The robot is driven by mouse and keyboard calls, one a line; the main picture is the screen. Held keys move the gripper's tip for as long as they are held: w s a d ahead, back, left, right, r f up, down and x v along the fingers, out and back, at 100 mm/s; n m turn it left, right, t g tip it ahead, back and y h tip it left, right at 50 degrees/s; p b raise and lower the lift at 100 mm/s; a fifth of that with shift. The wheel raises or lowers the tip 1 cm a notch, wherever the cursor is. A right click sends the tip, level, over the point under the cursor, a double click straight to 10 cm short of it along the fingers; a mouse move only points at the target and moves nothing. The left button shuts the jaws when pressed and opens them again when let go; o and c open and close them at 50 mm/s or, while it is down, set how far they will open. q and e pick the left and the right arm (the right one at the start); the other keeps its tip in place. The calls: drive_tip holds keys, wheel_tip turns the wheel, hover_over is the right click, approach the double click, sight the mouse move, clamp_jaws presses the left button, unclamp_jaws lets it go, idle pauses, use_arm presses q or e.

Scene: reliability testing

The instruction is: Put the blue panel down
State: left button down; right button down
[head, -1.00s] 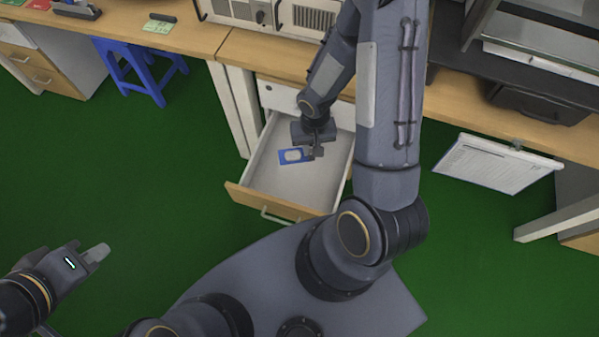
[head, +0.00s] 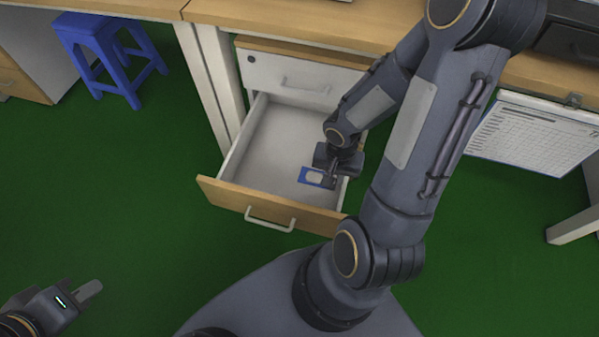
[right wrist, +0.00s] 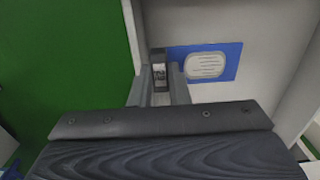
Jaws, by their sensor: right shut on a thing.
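The blue panel (head: 313,177) is a small flat plate with a pale rounded patch, at the right side of the open drawer (head: 277,144). My right gripper (head: 334,175) is shut on the panel's right edge, over the drawer. In the right wrist view the fingers (right wrist: 160,78) meet the panel (right wrist: 231,62) at its left edge, above the pale drawer floor. I cannot tell whether the panel touches the floor. My left gripper (head: 88,291) hangs over the green floor at lower left, apart from everything; its finger gap is not clear.
The drawer's wooden front (head: 268,207) and side walls surround the panel. A wooden desk (head: 290,22) stands above and behind it. A blue stool (head: 107,58) is at the upper left, and a sheet of paper (head: 535,135) hangs at the right. The drawer's left part is empty.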

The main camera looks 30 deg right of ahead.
sight(319, 173)
drive_tip(key=w, duration=0.1)
drive_tip(key=w+a+f, duration=0.1)
drive_tip(key=w, duration=0.1)
drive_tip(key=w+f+b, duration=0.1)
drive_tip(key=shift+w+a+f, duration=0.15)
drive_tip(key=shift+a+f, duration=0.1)
drive_tip(key=shift+a, duration=0.05)
drive_tip(key=w+f, duration=0.1)
drive_tip(key=w+a+f+b, duration=0.1)
drive_tip(key=w+f, duration=0.1)
drive_tip(key=w+f+b, duration=0.1)
drive_tip(key=w+f, duration=0.1)
drive_tip(key=shift+a+f, duration=0.2)
drive_tip(key=shift+a, duration=0.15)
drive_tip(key=f, duration=0.1)
drive_tip(key=f+b, duration=0.2)
drive_tip(key=shift+w+a+f, duration=0.1)
drive_tip(key=shift+w+f, duration=0.2)
drive_tip(key=shift+f, duration=0.1)
drive_tip(key=shift+r, duration=0.1)
drive_tip(key=shift+f+b, duration=0.2)
drive_tip(key=shift+b, duration=0.1)
drive_tip(key=c, duration=1.4)
unclamp_jaws()
drive_tip(key=shift+r, duration=0.15)
